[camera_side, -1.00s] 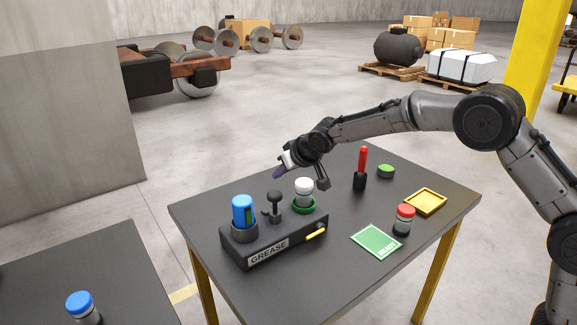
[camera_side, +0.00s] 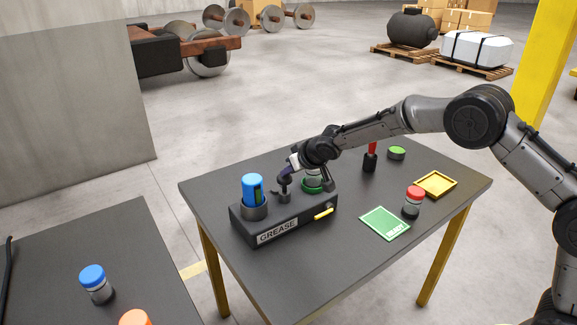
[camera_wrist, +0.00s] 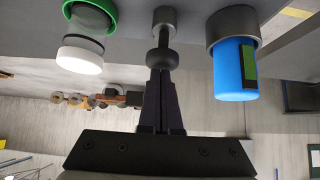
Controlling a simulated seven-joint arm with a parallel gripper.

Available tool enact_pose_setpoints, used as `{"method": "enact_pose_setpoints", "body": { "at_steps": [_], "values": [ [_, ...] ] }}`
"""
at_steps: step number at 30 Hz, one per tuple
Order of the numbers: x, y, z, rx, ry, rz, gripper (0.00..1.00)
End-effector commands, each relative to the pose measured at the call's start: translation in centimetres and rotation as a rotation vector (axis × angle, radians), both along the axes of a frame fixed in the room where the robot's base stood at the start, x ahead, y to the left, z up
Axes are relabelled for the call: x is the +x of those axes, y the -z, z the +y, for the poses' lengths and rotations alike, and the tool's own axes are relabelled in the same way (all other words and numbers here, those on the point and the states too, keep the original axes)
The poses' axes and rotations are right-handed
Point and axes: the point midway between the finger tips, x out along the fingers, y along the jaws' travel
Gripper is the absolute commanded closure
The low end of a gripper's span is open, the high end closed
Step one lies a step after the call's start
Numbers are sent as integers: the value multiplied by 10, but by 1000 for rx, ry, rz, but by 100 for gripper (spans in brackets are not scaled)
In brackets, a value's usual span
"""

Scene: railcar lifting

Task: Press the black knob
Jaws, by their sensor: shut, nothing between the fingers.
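The black knob (camera_side: 284,195) stands on a short stem in the middle of the GREASE box (camera_side: 270,228). In the wrist view the round knob (camera_wrist: 161,59) is straight ahead of the fingertips. My gripper (camera_side: 287,175) is shut and empty, with its dark fingertips over the knob's top, which they partly hide. In the wrist view the closed fingers (camera_wrist: 160,78) meet the knob's outline; whether they touch it or stop just short, I cannot tell.
A blue canister (camera_side: 253,188) stands in the box left of the knob. A white-lidded jar (camera_wrist: 80,55) in a green ring stands on the other side, mostly behind my gripper. A red-capped jar (camera_side: 413,199), green card (camera_side: 385,223) and yellow tray (camera_side: 436,185) lie to the right.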

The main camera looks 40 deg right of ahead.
Motion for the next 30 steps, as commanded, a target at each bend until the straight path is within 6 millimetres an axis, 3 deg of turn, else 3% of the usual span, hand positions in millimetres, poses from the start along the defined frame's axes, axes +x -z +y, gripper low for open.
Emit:
{"method": "enact_pose_setpoints", "body": {
  "at_steps": [6, 17, 23, 27, 30],
  "values": [
    [-2, 22, 0, 0, 1, 7, 100],
    [-3, 24, 0, -1, 1, 13, 100],
    [-2, 8, 0, -1, 1, 10, 100],
    [-1, -21, 0, 1, 1, 2, 100],
    [-16, -37, 0, 2, 1, 1, 100]
  ]
}}
